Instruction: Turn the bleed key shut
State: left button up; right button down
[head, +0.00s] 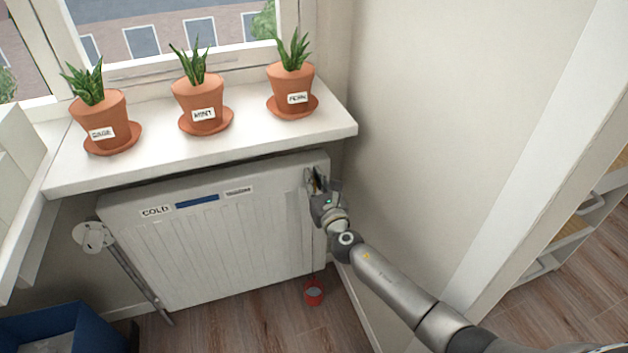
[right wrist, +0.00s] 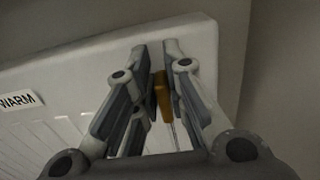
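The white radiator (head: 215,240) stands under the window sill. Its top carries a "COLD" label, a blue strip and a second label, which reads "WARM" in the right wrist view. My right gripper (head: 320,182) is at the radiator's upper right end. In the right wrist view its fingers (right wrist: 158,62) are close together, with the orange-brown bleed key (right wrist: 162,92) between them. They look shut on it. The key's far end and the valve are hidden. A red cup (head: 314,293) is on the floor below, with a thin line above it. My left gripper is out of view.
Three potted plants (head: 198,92) on saucers stand on the white sill (head: 240,140) above the radiator. The right wall is close beside my right arm. A valve with a pipe (head: 93,237) is at the radiator's left; a blue box (head: 62,335) is at lower left.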

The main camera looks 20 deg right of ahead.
dwell(0.3)
jog(key=shift+m, duration=0.3)
pick_arm(q)
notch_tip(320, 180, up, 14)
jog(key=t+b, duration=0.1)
jog(key=b, duration=0.4)
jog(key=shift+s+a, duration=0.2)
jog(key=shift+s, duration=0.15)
pick_arm(e)
jog(key=shift+d+f+m, duration=0.3)
jog(key=shift+f+m, duration=0.05)
jog(key=shift+m, duration=2.5)
jog(key=shift+d+f+m, duration=0.3)
jog(key=shift+d+m, duration=0.05)
jog(key=shift+m, duration=2.55)
jog(key=shift+d+f+m, duration=0.3)
jog(key=shift+f+m, duration=0.05)
jog(key=shift+m, duration=2.5)
